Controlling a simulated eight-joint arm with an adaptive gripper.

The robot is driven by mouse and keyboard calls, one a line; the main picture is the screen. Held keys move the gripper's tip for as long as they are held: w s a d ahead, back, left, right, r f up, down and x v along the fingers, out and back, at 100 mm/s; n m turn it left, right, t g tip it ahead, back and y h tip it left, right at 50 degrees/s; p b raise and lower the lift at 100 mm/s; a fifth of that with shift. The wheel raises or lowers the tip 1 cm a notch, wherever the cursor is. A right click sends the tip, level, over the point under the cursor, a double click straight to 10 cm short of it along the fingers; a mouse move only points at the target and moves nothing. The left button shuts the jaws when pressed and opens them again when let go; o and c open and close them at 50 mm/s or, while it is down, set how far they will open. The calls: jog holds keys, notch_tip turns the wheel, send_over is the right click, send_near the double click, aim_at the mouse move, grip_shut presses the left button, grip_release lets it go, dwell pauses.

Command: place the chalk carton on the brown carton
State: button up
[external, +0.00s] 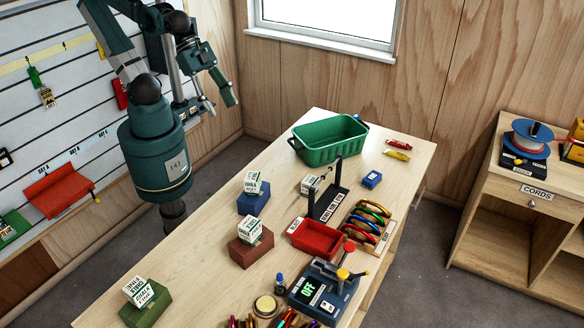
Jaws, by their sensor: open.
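A white chalk carton with green lettering (250,229) sits turned on top of the brown carton (252,252), near the middle of the table. Similar white cartons sit on a blue carton (254,204) and on a green carton (148,310). Another small white carton (309,185) is beside the black stand; its contact with the stand is unclear. My gripper (220,103) is open and appears empty. It is raised at the upper left, away from all these cartons.
A green basket (328,142) stands at the table's far end. A black stand (328,200), red tray (316,238), rack of coloured carabiners (370,225) and device reading OFF (323,290) crowd the right side. The table's left strip between the cartons is clear.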

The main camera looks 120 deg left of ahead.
jog(key=shift+s+a+f+n+t, duration=0.2)
jog(key=shift+s+a+n, duration=0.2)
jog(key=shift+s, duration=0.3)
jog(key=shift+s+a+f+n+t, duration=0.2)
jog(key=shift+s+a+n, duration=0.2)
jog(key=shift+s, duration=0.3)
